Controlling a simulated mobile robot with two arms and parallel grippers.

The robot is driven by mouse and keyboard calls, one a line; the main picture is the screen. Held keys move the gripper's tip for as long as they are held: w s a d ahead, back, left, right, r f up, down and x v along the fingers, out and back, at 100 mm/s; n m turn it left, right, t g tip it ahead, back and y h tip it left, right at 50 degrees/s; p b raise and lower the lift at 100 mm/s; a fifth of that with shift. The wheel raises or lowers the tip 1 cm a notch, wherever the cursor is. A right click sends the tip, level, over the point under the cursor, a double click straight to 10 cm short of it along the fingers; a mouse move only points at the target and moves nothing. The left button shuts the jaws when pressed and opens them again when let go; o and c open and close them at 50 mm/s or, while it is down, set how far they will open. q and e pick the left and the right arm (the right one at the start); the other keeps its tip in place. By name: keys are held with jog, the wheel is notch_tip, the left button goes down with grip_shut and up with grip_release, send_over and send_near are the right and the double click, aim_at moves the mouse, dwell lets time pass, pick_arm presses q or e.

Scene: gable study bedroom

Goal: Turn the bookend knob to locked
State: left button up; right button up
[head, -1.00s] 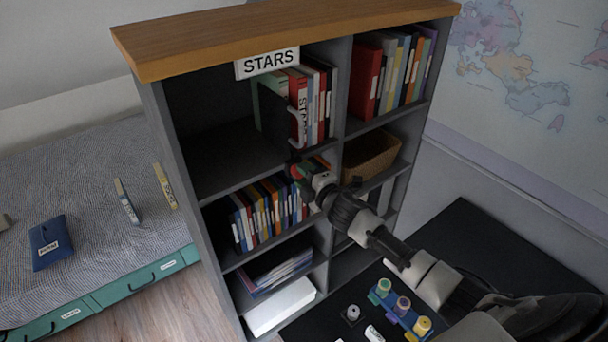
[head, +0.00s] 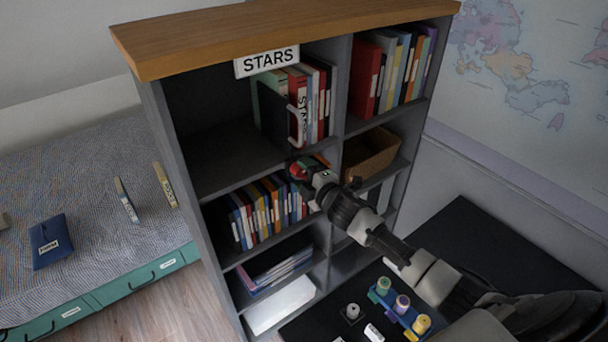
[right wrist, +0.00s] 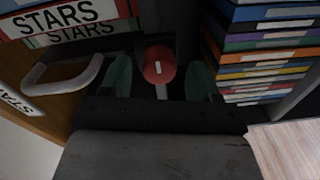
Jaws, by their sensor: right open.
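The red bookend knob (right wrist: 158,64) with a white mark line shows in the right wrist view, with a pale strip below it. My right gripper (right wrist: 160,77) is open, with one green fingertip on each side of the knob. Dark gaps show between the fingertips and the knob, so I see no clear contact. In the head view my right gripper (head: 302,170) is at the front edge of the upper left shelf. My left gripper is not in view.
The grey bookcase (head: 175,150) holds several books, and a STARS sign (head: 267,62) hangs at its top edge. A wicker basket (head: 371,156) sits in the right compartment. Books (right wrist: 262,50) fill the shelf below. The upper left shelf is empty left of the bookend.

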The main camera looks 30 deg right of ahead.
jog(key=s+d+b, duration=0.1)
jog(key=s+b, duration=0.1)
jog(key=s, duration=0.8)
jog(key=shift+s+d+r, duration=0.2)
jog(key=shift+s+d, duration=0.05)
jog(key=shift+s, duration=0.1)
